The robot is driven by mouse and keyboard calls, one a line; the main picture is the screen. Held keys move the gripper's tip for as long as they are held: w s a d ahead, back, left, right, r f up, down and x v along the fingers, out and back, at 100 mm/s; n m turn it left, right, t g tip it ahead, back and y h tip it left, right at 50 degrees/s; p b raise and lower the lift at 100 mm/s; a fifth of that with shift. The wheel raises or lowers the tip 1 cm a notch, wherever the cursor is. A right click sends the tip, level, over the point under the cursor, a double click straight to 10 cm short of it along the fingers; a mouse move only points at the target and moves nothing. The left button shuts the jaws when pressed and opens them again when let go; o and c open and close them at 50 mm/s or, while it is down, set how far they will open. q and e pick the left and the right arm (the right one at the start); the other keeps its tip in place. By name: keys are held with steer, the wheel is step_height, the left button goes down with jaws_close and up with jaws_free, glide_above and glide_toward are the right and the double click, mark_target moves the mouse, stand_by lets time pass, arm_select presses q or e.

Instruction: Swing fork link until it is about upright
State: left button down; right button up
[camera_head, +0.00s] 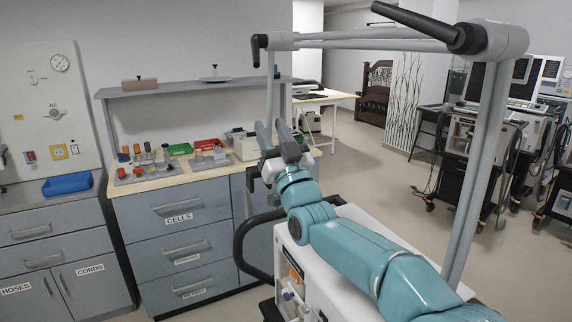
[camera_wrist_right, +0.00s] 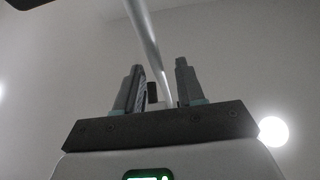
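A grey jointed support arm rises from the ventilator cart. Its paired posts (camera_head: 480,170) lean slightly to the right, and paired bars (camera_head: 375,40) run nearly level from their top. At the left end, a slim link (camera_head: 270,85) that looks like the fork link hangs down; it is nearly vertical in the head view. My right gripper (camera_head: 274,132) is at its lower end. In the wrist view, a pale rod (camera_wrist_right: 150,45) comes down between the two fingers of my right gripper (camera_wrist_right: 158,78), which stand apart with a gap. Whether they touch the rod is unclear. My left gripper is out of view.
Black lever handles stick out at the arm's joints (camera_head: 430,27). The white cart top (camera_head: 345,215) lies below my right arm. A drawer bench (camera_head: 185,225) with small parts trays stands to the left. More ventilators (camera_head: 480,120) stand at right; the middle floor is open.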

steer(key=b+v, duration=0.5)
steer(key=v, duration=1)
steer(key=shift+b, duration=0.4)
steer(key=shift+s+d+f, duration=0.1)
steer(key=shift+s, duration=0.05)
